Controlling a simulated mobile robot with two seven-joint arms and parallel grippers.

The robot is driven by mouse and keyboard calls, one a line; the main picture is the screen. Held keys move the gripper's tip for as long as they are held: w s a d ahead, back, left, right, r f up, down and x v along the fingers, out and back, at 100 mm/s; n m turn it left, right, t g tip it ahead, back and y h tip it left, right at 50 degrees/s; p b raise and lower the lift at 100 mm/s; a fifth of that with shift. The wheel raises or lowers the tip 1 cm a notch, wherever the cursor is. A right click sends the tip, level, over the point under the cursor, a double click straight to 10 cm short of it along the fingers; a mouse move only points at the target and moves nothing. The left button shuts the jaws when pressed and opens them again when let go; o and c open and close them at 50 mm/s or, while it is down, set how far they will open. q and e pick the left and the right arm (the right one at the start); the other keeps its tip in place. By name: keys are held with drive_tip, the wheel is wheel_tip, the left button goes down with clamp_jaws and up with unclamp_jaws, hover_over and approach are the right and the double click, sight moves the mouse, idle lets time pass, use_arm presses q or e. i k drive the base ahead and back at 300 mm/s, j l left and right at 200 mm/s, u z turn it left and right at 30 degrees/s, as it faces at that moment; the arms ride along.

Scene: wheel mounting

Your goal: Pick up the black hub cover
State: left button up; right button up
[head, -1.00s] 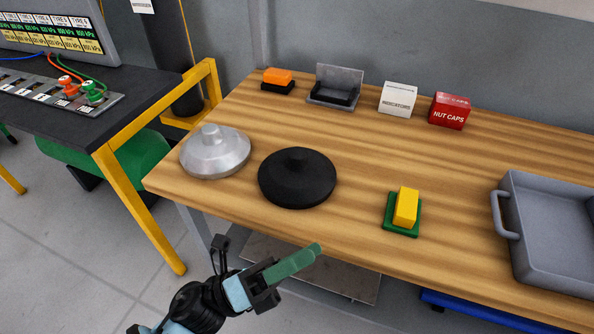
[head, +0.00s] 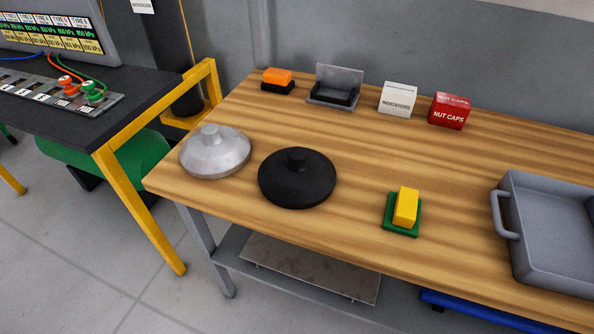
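The black hub cover (head: 297,182) lies on the wooden table near its front left part, with its round knob facing up. A silver hub cover (head: 215,154) of similar shape lies just left of it, close beside it. Neither of my grippers shows in the head view now, and nothing holds or covers the black hub cover.
A yellow block on a green base (head: 404,211) is right of the black cover. A grey tray (head: 508,213) stands at the right. Along the back are an orange-and-black item (head: 277,80), an open grey holder (head: 336,88), a white box (head: 397,99) and a red box (head: 449,111).

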sight(295, 177)
drive_tip(key=j+z, duration=0.1)
drive_tip(key=z, duration=0.7)
drive_tip(key=j+z, duration=0.4)
drive_tip(key=k+j+z, duration=0.15)
drive_tip(key=j+z, duration=0.3)
drive_tip(key=k+j, duration=0.1)
drive_tip(key=j, duration=0.2)
drive_tip(key=k+j+z, duration=0.15)
drive_tip(key=k+j, duration=0.1)
drive_tip(key=j, duration=0.6)
drive_tip(key=i, duration=0.35)
